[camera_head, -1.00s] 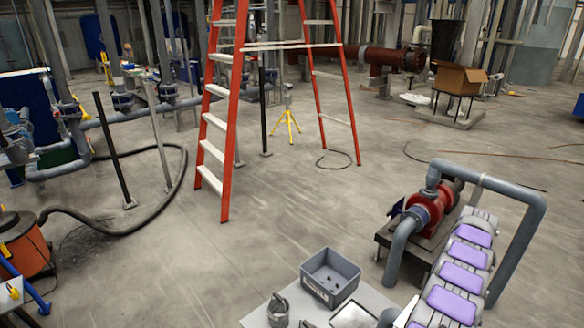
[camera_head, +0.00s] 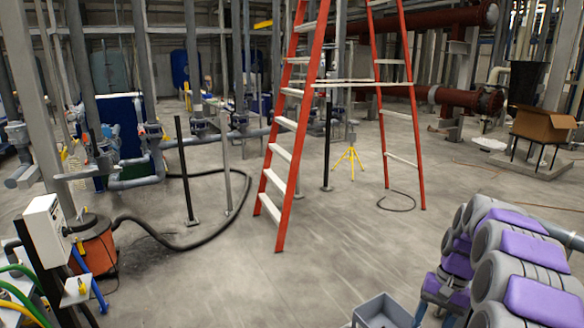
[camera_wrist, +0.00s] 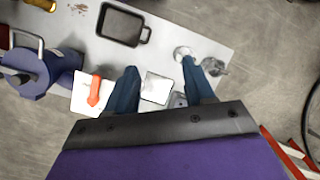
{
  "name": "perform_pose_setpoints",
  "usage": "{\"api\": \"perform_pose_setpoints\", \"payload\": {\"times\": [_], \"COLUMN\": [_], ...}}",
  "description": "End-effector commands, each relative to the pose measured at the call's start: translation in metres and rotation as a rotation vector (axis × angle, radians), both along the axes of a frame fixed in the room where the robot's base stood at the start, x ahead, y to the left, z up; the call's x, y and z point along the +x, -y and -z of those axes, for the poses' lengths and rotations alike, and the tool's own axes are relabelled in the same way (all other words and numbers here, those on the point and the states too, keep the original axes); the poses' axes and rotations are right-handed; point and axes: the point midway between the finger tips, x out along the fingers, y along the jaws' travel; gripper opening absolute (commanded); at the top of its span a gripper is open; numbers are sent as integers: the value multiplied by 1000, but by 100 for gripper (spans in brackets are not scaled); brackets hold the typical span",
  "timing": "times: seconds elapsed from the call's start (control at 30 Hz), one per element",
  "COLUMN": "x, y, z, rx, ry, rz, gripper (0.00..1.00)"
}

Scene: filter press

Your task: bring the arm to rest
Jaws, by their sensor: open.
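My gripper (camera_wrist: 160,82) shows in the wrist view as two blue fingers set well apart, open, with nothing held between them. It points at a pale table (camera_wrist: 225,62), seen from above. A small whitish square plate (camera_wrist: 157,88) shows between the fingers, below them. My arm (camera_head: 520,255), grey with purple pads, shows bent at the lower right of the head view.
A grey bin (camera_head: 383,312) shows at the bottom of the head view, beside my arm. A red ladder (camera_head: 297,125) stands ahead, with open floor before it. An orange drum (camera_head: 95,245) with a black hose is at left. A cardboard box (camera_head: 543,124) stands at back right.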

Motion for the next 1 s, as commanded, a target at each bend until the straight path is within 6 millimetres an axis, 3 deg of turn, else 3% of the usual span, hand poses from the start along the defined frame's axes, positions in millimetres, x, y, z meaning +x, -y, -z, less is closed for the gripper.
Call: {"api": "perform_pose_setpoints", "payload": {"times": [0.03, 0.2, 0.5, 0.8, 1.0], "x": [-8, -37, -110, -198, -258], "y": [-17, -65, -133, -176, -190], "z": [-8, -27, -43, -36, -20], "rx": [-2, -21, -62, -112, -146], "ry": [6, 27, 52, 75, 91], "rz": [-33, -128, -285, -419, -492], "gripper": [53, 53, 53, 53, 53]}}
